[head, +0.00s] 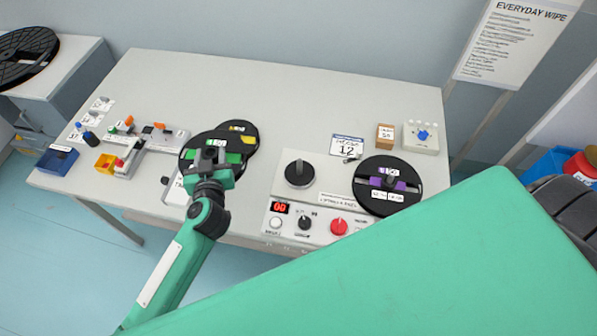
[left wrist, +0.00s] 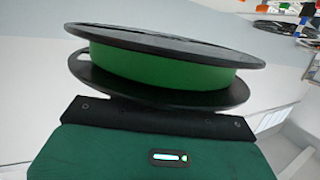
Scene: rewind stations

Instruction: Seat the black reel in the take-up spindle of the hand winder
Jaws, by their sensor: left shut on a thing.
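A black reel with a green winding (head: 190,158) is under my left gripper (head: 212,158) in the head view. In the left wrist view the reel (left wrist: 165,65) fills the space before the jaws, its green band between two black flanges. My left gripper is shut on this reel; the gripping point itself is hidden. The hand winder (head: 325,215) is to the right, with a bare dark round hub (head: 299,174) on its left. A black reel with purple (head: 387,187) sits on its right side. My right gripper is not in view.
A black reel with a yellow mark (head: 243,128) lies behind the held reel, partly covered. A small brown box (head: 385,134) and a white box with a blue knob (head: 421,138) stand behind the winder.

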